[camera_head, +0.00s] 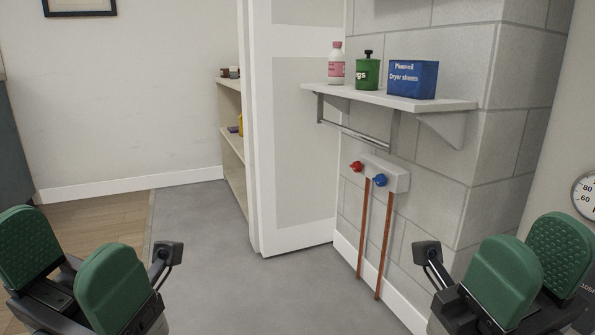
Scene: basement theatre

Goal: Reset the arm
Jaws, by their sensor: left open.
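My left gripper (71,268) is at the lower left of the head view, with two green-padded fingers standing apart and nothing visible between them. My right gripper (533,268) is at the lower right. Its green-padded fingers also look apart, with the textured inner face of the far pad showing, and I see nothing held. Both grippers are raised in front of me, and neither appears to touch anything around it. The rest of both arms is mostly out of the picture.
A wall shelf (455,103) holds a pink-white bottle (337,66), a green container (367,73) and a blue dryer-sheets box (413,79). Below are red and blue valves (380,180) with copper pipes. A white door (300,130) stands mid-view. Grey floor (215,270) ahead is clear.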

